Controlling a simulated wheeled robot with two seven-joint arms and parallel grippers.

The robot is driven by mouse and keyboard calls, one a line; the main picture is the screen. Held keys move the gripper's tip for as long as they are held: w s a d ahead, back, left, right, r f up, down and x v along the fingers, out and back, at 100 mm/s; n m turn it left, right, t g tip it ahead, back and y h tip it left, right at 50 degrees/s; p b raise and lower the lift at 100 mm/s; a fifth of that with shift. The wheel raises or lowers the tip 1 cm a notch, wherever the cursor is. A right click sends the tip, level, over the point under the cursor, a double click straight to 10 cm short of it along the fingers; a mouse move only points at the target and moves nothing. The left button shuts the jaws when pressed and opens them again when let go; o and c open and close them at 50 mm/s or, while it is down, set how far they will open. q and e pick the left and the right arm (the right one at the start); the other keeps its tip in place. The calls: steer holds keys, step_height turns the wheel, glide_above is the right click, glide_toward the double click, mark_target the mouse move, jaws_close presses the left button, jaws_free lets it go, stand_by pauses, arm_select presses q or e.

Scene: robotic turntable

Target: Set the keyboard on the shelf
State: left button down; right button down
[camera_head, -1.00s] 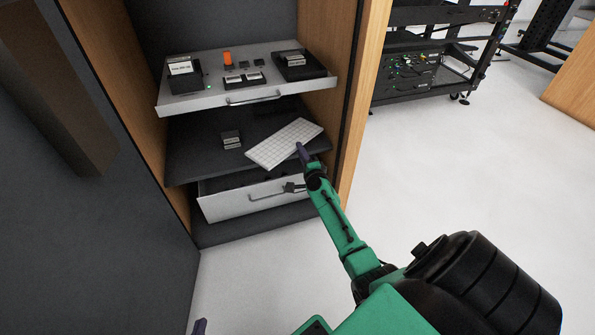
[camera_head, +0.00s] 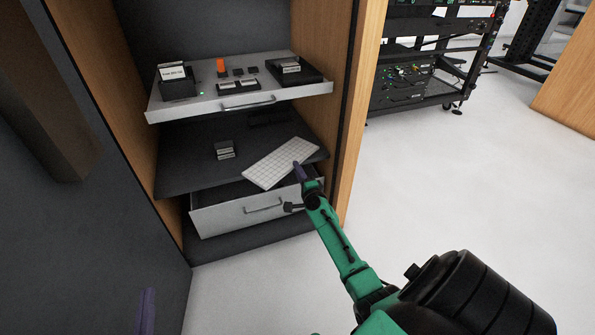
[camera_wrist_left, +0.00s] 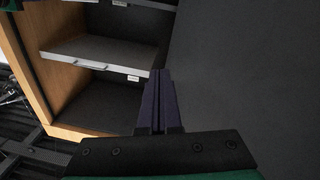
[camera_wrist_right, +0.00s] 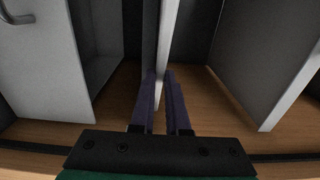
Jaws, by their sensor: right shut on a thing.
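The white keyboard (camera_head: 277,165) is over the right front part of the dark middle shelf (camera_head: 190,165) in the cabinet, its near edge overlapping the shelf's front edge in the head view. I cannot tell whether it touches the shelf. My right gripper (camera_head: 297,168) is shut on its near right end. In the right wrist view the keyboard (camera_wrist_right: 168,45) shows as a thin pale strip, edge-on, between the fingers (camera_wrist_right: 163,90). My left gripper (camera_head: 147,308) is low at the left, away from the cabinet; in the left wrist view its fingers (camera_wrist_left: 157,90) are together and empty.
A small grey and white item (camera_head: 224,150) stands on the middle shelf left of the keyboard. Above is a pulled-out white tray (camera_head: 215,108) with several devices. Below is a partly open white drawer (camera_head: 225,216). A wooden cabinet side (camera_head: 355,110) stands close right. Open floor lies right.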

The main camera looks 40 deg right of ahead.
arm_select(q)
steer(key=shift+w+r, duration=0.25)
steer(key=shift+r, duration=0.3)
arm_select(e)
steer(key=c, duration=0.9)
jaws_free()
arm_select(q)
steer(key=shift+r+t, duration=0.15)
steer(key=shift+t, duration=0.15)
arm_select(e)
steer(key=shift+f, duration=0.1)
arm_select(q)
steer(key=shift+w+r, duration=0.1)
